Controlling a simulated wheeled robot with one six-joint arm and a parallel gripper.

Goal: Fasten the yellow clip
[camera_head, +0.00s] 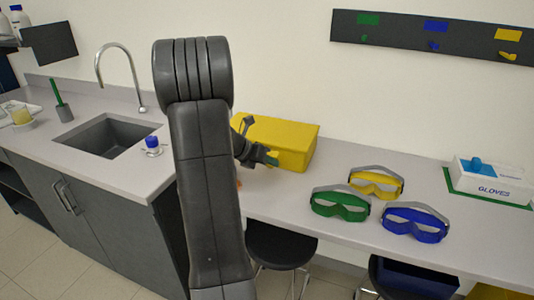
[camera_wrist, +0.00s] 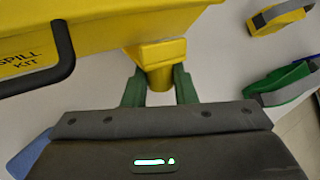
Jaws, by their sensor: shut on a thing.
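A yellow box lettered "SPILL KIT" (camera_wrist: 100,22) fills the top left of the wrist view; it also stands on the counter in the head view (camera_head: 285,138). The yellow clip (camera_wrist: 162,52) juts from the box's near side in the wrist view. My gripper (camera_wrist: 159,88) has its green fingers on either side of the clip's lower part and is shut on it. In the head view my gripper (camera_head: 272,158) is at the box's front, partly behind my arm. The clip's underside is hidden, and I cannot tell whether it is latched.
Green goggles (camera_head: 340,204), yellow goggles (camera_head: 376,183) and blue goggles (camera_head: 414,223) lie on the counter right of the box. A glove box (camera_head: 490,180) stands farther right. A sink (camera_head: 108,136) and a blue-capped bottle (camera_head: 152,146) are left. Stools (camera_head: 280,245) stand below.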

